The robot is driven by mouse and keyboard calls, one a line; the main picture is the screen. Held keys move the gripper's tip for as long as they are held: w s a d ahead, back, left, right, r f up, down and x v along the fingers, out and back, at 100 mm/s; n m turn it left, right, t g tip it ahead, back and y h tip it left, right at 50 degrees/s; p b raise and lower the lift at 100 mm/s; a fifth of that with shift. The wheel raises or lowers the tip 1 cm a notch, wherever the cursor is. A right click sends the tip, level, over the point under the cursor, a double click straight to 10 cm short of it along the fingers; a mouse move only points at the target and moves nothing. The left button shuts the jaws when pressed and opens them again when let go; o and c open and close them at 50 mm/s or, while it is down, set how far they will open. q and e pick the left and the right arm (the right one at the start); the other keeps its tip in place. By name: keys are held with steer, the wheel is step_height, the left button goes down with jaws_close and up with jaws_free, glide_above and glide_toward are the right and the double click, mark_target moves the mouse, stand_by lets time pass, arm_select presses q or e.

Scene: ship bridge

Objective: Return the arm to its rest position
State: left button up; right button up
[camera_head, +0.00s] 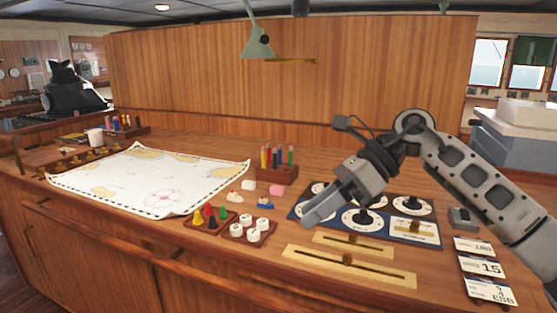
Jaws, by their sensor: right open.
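My right arm comes in from the right edge and reaches over the wooden chart desk (120,215). My right gripper (312,215) is open, with its fingers pointing down and to the left above the left side of a dark blue dial panel (388,235). I see nothing held in it. The gripper hides part of the panel's dials. I cannot tell whether the fingertips touch the panel. My left gripper is not in view.
A chart (150,178) covers the desk's left half. A lamp (257,43) hangs above. The air between lamp and desk is clear.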

steer(key=s+a+f+m+t+y+b, duration=0.4)
steer(key=a+f+m+y, duration=0.4)
steer(key=m+y, duration=0.45)
steer(key=s+d+f+m+t+h+b, duration=0.1)
steer(key=d+f+m+t+h, duration=0.55)
steer(key=m, duration=0.65)
steer(key=s+d+f+m+t+h+b, duration=0.1)
steer(key=d+f+m+t+h, duration=0.2)
steer(key=f+m+t+h, duration=0.8)
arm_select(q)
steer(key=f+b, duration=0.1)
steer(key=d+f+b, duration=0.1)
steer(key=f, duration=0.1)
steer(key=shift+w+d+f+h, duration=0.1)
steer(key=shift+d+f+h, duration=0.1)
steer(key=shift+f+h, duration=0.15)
arm_select(e)
steer(key=s+d+f+m+g+h, duration=0.1)
steer(key=s+d+f+m+g, duration=0.2)
steer(key=s+f+m+g, duration=0.2)
steer(key=s+d+f+m+g, duration=0.3)
steer(key=s+f+m+g, duration=0.1)
steer(key=s+f+m, duration=0.4)
step_height(320, 180, down, 4)
steer(key=shift+s+f+g+h, duration=0.1)
steer(key=shift+s+g+h, duration=0.3)
steer(key=shift+s, duration=0.65)
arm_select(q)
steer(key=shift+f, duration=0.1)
